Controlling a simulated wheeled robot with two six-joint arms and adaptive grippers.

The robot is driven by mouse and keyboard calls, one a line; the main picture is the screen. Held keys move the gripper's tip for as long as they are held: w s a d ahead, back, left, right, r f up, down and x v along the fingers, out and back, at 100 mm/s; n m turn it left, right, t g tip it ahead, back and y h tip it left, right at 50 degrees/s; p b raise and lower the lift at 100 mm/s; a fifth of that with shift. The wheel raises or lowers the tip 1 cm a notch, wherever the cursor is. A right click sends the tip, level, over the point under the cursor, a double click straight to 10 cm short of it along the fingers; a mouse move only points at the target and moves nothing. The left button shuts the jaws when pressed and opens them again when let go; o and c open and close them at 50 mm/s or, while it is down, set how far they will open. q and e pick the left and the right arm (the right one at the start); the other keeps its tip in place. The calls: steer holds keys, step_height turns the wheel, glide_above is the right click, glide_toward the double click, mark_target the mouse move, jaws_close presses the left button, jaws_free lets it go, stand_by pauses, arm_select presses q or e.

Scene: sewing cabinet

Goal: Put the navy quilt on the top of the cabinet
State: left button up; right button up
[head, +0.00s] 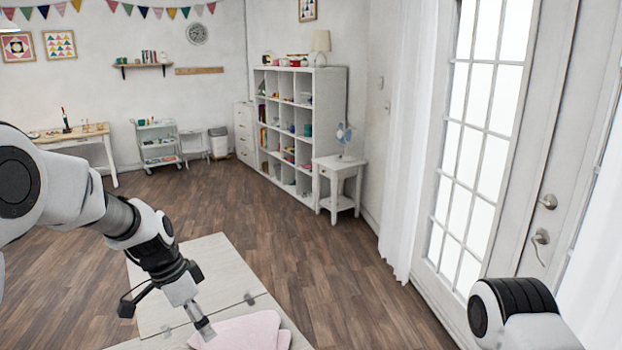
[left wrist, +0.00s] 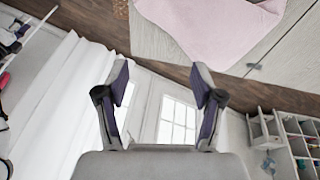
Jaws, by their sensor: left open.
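I see no navy quilt in either view. A pale wooden cabinet top (head: 195,262), with small metal hinges, shows at the bottom of the head view. It also shows at the upper right of the left wrist view (left wrist: 282,62). A folded pink cloth (head: 250,332) lies on its near part and shows in the left wrist view (left wrist: 205,25). My left gripper (head: 203,326) appears over the cloth's left edge in the head view. In the left wrist view its fingers (left wrist: 163,82) are spread apart with nothing between them. My right gripper is out of view.
A white cubby shelf (head: 300,130) with many small items stands at the back, beside a white side table (head: 340,166) with a fan. Glass doors (head: 480,130) and white curtains (head: 408,150) line the right. Wooden floor (head: 330,280) is clear between.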

arm_select(q)
steer(key=s+a+f+n+g+y+b, duration=0.1)
steer(key=s+f+g, duration=0.2)
steer(key=s+f, duration=0.8)
steer(key=s+f+g, duration=0.2)
steer(key=s+f, duration=0.7)
steer(key=f, duration=0.5)
steer(key=s+a+f+n+t+y, duration=0.1)
steer(key=s+f+n, duration=0.25)
steer(key=s, duration=0.55)
steer(key=s+a+f+n+y, duration=0.1)
steer(key=s+a+f+n, duration=0.2)
steer(key=s, duration=0.6)
steer(key=w+n+t, duration=0.1)
steer(key=w+d+n+t, duration=0.1)
steer(key=w+n+t, duration=0.1)
steer(key=w, duration=0.1)
steer(key=shift+w+d+f+b, duration=0.1)
steer(key=shift+d+f+b, duration=0.05)
steer(key=shift+f+b, duration=0.2)
